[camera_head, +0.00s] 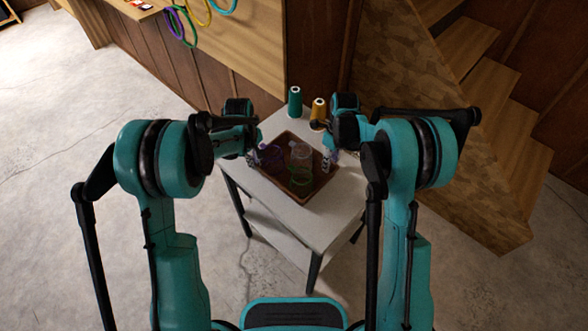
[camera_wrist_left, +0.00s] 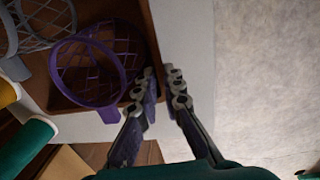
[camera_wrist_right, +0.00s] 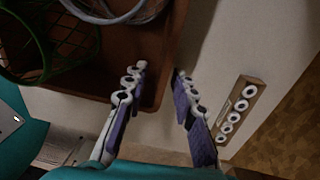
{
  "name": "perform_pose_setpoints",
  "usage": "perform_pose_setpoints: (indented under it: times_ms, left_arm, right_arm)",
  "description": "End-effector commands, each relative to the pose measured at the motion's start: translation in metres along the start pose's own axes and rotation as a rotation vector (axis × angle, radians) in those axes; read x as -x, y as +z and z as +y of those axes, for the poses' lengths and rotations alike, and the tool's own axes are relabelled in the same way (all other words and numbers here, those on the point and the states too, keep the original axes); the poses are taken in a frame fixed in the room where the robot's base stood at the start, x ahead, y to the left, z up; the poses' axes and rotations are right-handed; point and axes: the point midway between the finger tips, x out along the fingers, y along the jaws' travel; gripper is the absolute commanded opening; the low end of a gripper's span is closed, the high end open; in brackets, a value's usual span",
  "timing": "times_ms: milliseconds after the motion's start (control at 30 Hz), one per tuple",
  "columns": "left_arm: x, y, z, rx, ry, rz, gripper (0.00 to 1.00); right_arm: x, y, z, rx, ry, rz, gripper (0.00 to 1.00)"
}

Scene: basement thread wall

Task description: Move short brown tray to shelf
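The short brown tray (camera_head: 305,201) lies on a white table in the head view, holding a purple mesh basket (camera_wrist_left: 92,72), a grey mesh basket (camera_wrist_left: 40,22) and a green mesh basket (camera_wrist_right: 65,40). My left gripper (camera_wrist_left: 160,74) is at the tray's left side, one finger inside the wall and one outside, with a narrow gap; whether it pinches the wall is unclear. My right gripper (camera_wrist_right: 160,70) straddles the tray's right wall with its fingers apart. Which surface is the task's shelf is unclear.
The white table (camera_head: 312,225) has a lower board (camera_head: 270,236). A green spool (camera_head: 295,101) and an orange spool (camera_head: 318,112) stand behind the tray. A wooden staircase (camera_head: 450,130) is at the right.

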Motion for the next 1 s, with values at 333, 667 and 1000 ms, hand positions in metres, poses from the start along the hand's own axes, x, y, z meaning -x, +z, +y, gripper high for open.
perform_pose_setpoints:
  times_ms: [333,667,1000]
  left_arm:
    - [-0.0063,0.0001,-0.0001,0.0,0.0,0.0,0.08]
    - [-0.0062,0.0,-0.0002,0.0,0.0,0.0,0.0]
    - [-0.003,-0.0001,0.0,0.0,0.0,0.0,0.0]
  right_arm:
    - [-0.0066,0.0,0.0001,0.0,0.0,0.0,0.27]
    - [-0.0064,-0.0001,0.0001,0.0,0.0,0.0,0.0]
    - [-0.0032,-0.0002,0.0002,0.0,0.0,0.0,0.0]
